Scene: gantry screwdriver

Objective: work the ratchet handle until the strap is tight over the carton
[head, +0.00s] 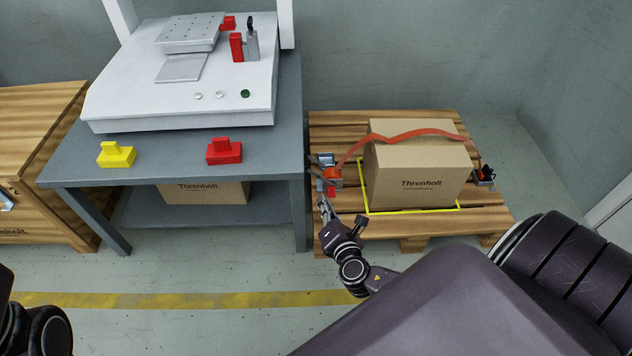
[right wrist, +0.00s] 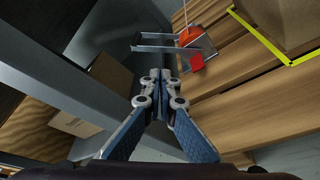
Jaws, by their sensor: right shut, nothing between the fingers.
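The carton (head: 420,180), marked Threnholt, stands on a wooden pallet (head: 335,130). An orange strap (head: 400,136) runs over its top in a wavy line, partly lifted off it, so it looks slack. The ratchet (head: 332,176) sits at the pallet's left edge, with a grey frame-like handle and a red tab. In the right wrist view the ratchet handle (right wrist: 172,46) lies just beyond my fingertips. My right gripper (head: 323,203) is shut and empty, just below the ratchet in the head view; its fingers also show in the wrist view (right wrist: 160,76). My left gripper is out of view.
A grey workbench (head: 270,163) stands close left of the pallet, holding a white machine (head: 180,105) and red (head: 224,152) and yellow (head: 116,155) blocks. A dark strap anchor (head: 485,177) sits at the pallet's right. Yellow lines (head: 410,211) border the carton. Floor in front is open.

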